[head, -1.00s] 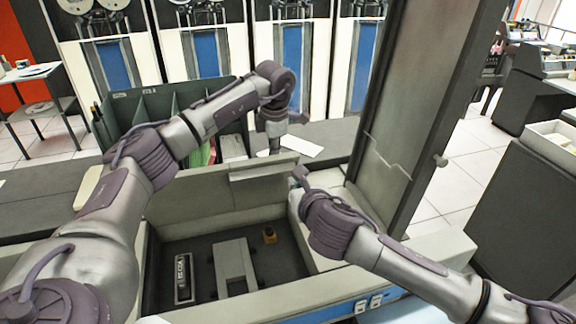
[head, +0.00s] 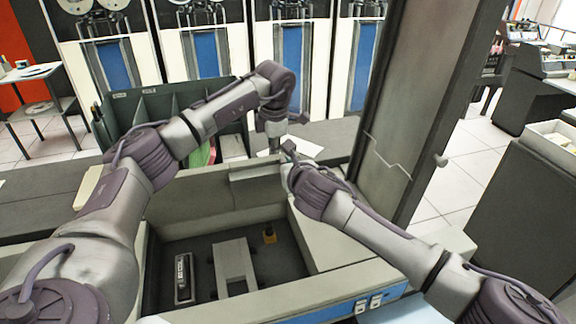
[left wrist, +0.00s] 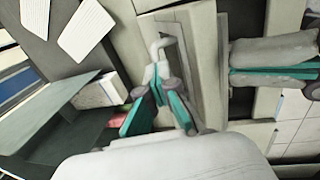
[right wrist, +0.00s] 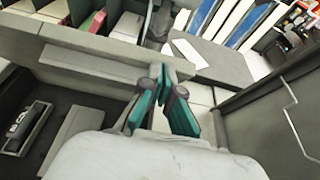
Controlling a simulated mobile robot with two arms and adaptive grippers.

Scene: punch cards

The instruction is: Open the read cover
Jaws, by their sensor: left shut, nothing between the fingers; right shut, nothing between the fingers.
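The machine has an open bay with a dark floor (head: 207,258). Behind it stands a cream panel (head: 215,193) with a ledge-like strip (head: 257,171), also in the right wrist view (right wrist: 105,66); I cannot tell for sure whether this is the read cover. My left gripper (head: 275,145) points down, shut and empty, just behind the strip. In the left wrist view its tips (left wrist: 157,72) are by a grey bent piece (left wrist: 162,46) beside a recess. My right gripper (head: 287,157) is shut and empty at the strip's right end; its tips show in the right wrist view (right wrist: 164,72).
A tall grey panel (head: 410,110) stands upright right of my right gripper. A dark green divided rack (head: 125,110) stands behind my left arm. White cards (head: 302,146) lie behind the grippers. A grey block (head: 234,262) sits in the bay.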

